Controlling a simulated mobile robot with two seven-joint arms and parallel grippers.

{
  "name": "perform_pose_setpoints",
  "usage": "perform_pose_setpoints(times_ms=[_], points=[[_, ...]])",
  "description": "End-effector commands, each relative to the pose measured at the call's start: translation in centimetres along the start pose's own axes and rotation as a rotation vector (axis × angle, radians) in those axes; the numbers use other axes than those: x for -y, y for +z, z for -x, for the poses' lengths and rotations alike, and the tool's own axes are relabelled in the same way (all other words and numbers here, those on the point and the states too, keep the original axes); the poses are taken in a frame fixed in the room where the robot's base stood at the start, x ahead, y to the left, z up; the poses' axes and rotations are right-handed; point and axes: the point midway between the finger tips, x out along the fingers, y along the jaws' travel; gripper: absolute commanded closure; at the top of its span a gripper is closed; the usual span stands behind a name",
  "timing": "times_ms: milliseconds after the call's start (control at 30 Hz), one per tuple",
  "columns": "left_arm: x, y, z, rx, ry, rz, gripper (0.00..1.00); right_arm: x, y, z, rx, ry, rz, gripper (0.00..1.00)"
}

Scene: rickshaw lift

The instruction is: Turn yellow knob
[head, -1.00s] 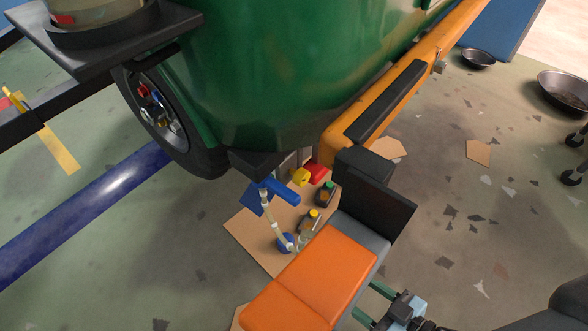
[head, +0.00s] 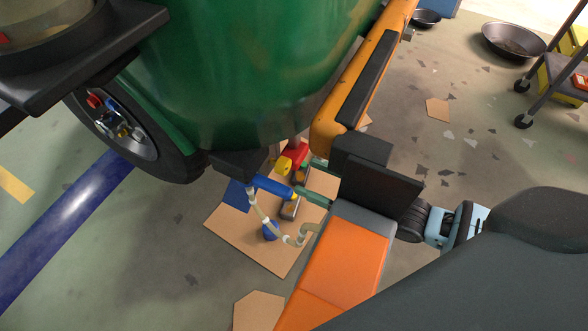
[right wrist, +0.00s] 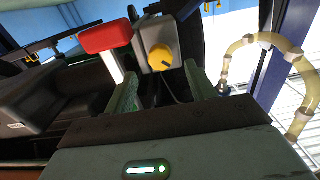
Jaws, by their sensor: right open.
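The yellow knob (head: 282,167) shows under the rear of the green vehicle in the head view, next to a red handle (head: 295,154). In the right wrist view the yellow knob (right wrist: 161,57) sits on a pale box, with the red handle (right wrist: 105,38) to its left. My right gripper (head: 305,178) is open, its green fingers pointing toward the knob from the right. In the right wrist view the open right gripper (right wrist: 160,88) has the knob ahead, framed between its fingers and apparently not touching them. My left gripper is not in view.
The green body (head: 230,75) and orange beam (head: 335,120) hang over the knob. A blue cylinder (head: 272,186) and pale hose (head: 262,215) lie close by, above cardboard (head: 245,238).

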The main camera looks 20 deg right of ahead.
Motion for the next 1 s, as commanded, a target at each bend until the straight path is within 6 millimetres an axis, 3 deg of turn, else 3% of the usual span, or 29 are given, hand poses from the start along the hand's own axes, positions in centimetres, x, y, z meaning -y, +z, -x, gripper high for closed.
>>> perform_pose_setpoints(times_ms=[300, 700, 1000], points=[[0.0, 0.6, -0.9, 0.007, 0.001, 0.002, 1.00, 0.0, 0.1, -4.0, 0.000, 0.000, 0.000, 0.44], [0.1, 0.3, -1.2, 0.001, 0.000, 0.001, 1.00, 0.0, 0.0, -4.7, 0.001, 0.000, 0.001, 0.44], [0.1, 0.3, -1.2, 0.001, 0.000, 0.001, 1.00, 0.0, 0.0, -4.7, 0.001, 0.000, 0.001, 0.81]])
